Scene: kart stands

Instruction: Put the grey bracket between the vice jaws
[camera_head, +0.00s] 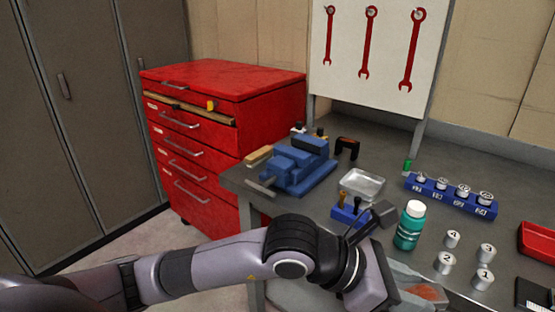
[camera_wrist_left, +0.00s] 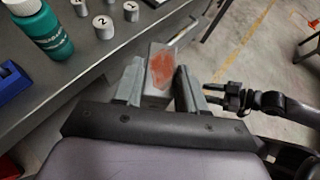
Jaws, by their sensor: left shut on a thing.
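The grey bracket (camera_wrist_left: 160,66), a flat grey piece with a rusty orange patch, is between the fingers of my left gripper (camera_wrist_left: 157,86) in the left wrist view. The gripper is shut on it. In the head view the bracket (camera_head: 426,293) shows at the lower right, partly hidden by my wrist, near the bench's front edge. The blue vice (camera_head: 300,166) stands at the bench's far left corner, its bar pointing to the front left. My left gripper is well to the right of the vice and nearer the camera. The gap between the jaws is hard to make out.
A green bottle (camera_head: 409,226), a small blue holder (camera_head: 348,214) and a clear tray (camera_head: 362,184) stand on the bench between the gripper and the vice. Several numbered weights and a blue weight rack (camera_head: 451,195) are to the right. A red drawer cabinet (camera_head: 225,92) stands behind the vice.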

